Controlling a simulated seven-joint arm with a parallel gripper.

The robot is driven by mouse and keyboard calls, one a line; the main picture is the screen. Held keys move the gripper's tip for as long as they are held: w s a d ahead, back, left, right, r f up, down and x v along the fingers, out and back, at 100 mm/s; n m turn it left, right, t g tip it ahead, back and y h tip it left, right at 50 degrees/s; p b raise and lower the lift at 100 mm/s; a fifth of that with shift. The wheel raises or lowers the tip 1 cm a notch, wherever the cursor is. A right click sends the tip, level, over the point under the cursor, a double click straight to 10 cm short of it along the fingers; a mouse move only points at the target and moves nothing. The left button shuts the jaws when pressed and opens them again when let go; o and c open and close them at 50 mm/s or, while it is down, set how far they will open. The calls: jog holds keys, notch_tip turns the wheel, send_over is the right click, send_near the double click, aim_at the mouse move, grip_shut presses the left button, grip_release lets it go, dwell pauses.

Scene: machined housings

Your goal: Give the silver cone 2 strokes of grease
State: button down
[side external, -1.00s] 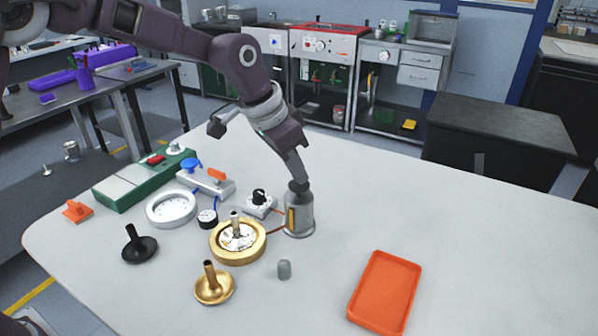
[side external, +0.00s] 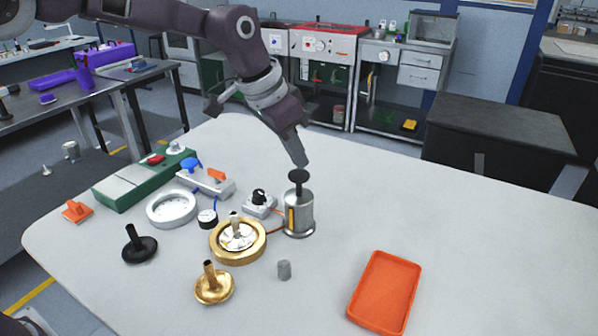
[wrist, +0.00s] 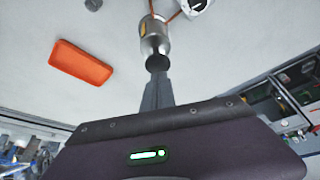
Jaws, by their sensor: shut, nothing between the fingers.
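A silver piece with an upright stem (side external: 235,224), which looks like the silver cone, sits inside a brass ring housing (side external: 227,254). To its right stands a silver canister (side external: 305,220) with a yellow strip and a black round-topped plunger (side external: 298,176), which stands raised on its stem. My gripper (side external: 301,163) is shut and empty, pointing down just above the plunger top. In the wrist view, the fingers (wrist: 157,82) are lined up with the plunger top (wrist: 157,63) and the canister (wrist: 155,46); a small gap cannot be judged there.
A black cone (side external: 140,250) and a brass cone (side external: 213,288) lie left of and in front of the housing. A gauge (side external: 207,217) and dial box (side external: 258,205) stand behind.

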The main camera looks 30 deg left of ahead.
aim_at(298, 173)
jog(key=shift+f, duration=0.1)
jog(key=shift+f, duration=1.75)
jog(key=shift+r, duration=1.85)
jog(key=shift+r, duration=2)
